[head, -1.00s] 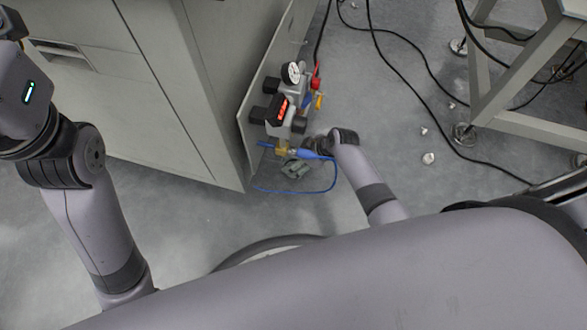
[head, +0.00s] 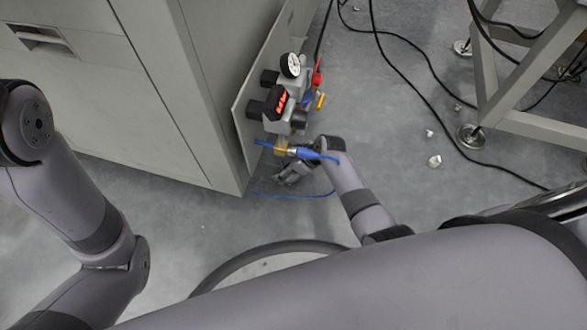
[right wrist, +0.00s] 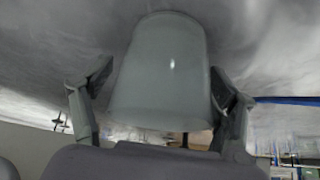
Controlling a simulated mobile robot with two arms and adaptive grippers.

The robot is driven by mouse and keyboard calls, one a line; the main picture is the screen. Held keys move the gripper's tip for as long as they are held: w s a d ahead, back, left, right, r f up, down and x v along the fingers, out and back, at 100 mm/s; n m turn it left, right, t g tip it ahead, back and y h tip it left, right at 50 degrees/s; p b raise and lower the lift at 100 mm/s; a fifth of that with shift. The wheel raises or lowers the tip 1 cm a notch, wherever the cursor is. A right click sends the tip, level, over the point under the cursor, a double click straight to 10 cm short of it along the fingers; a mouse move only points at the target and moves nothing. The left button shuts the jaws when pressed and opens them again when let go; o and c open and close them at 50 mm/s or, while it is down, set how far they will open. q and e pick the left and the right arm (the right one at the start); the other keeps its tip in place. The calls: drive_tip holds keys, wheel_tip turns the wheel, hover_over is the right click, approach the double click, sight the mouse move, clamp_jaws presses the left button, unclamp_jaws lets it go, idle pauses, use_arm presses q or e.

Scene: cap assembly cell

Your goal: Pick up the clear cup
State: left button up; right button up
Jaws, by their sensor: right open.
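The clear cup (right wrist: 162,85) shows in the right wrist view as a smooth, greyish see-through form, wide at the lower end and rounded at the top. My right gripper (right wrist: 160,82) is open, with one finger on each side of the cup. A small gap seems to show at each side; I cannot tell whether a fingertip touches. In the head view my right gripper (head: 288,175) is low by the cabinet's corner, partly behind a blue fitting. I cannot make out the cup there. My left arm is at the left edge; its gripper is out of view.
A grey cabinet (head: 150,100) stands at the left. An air regulator (head: 280,100) with a gauge and a blue hose (head: 295,195) is close to my right gripper. Black cables cross the floor near a metal frame (head: 490,90). Open floor (head: 400,170) lies between.

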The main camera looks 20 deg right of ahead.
drive_tip(key=shift+c, duration=0.5)
drive_tip(key=c, duration=1)
